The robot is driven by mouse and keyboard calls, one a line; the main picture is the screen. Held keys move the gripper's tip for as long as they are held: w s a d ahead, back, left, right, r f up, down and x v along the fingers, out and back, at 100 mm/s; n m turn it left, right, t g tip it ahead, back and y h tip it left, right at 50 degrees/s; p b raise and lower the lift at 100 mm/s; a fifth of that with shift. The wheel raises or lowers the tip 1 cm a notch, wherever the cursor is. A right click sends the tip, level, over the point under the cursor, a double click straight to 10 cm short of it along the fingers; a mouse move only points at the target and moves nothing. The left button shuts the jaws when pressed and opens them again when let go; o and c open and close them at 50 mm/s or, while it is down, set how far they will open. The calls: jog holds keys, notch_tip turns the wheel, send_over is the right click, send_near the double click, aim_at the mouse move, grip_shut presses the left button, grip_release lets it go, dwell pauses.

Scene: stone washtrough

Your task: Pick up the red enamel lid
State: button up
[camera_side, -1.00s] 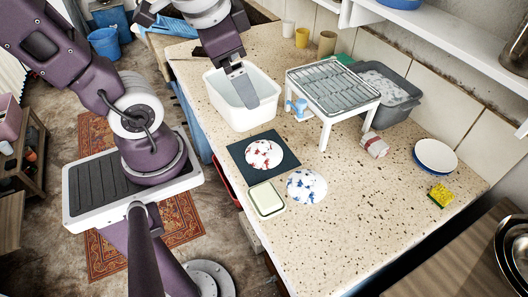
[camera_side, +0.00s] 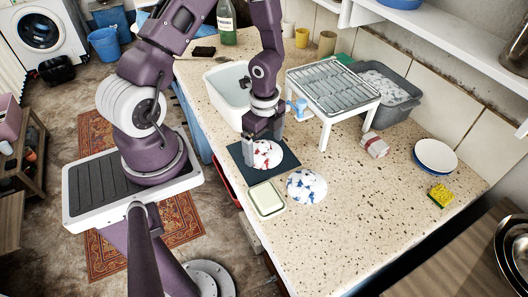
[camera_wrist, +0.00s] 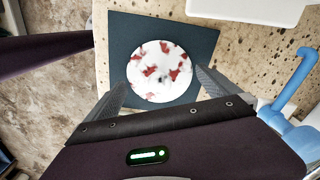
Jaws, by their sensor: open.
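The red enamel lid (camera_side: 267,155) is round and white with red blotches. It lies on a dark square mat (camera_side: 287,159) on the speckled counter. In the wrist view the lid (camera_wrist: 159,71) sits between and just beyond the fingertips, on the mat (camera_wrist: 204,38). My gripper (camera_side: 263,148) is at the lid, fingers pointing down, one on each side of it. It is open and empty; the wrist view shows the two fingers (camera_wrist: 160,82) spread wide. Whether the fingers touch the lid or mat, I cannot tell.
A blue-blotched white lid (camera_side: 306,186) and a pale green-edged box (camera_side: 266,199) lie close by in front. A white basin (camera_side: 226,98) stands behind the gripper. A white-legged rack (camera_side: 333,85) with a blue tap-like item (camera_side: 297,108) is to the right.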

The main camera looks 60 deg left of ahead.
jog(key=shift+f, duration=0.45)
jog(key=c, duration=1.2)
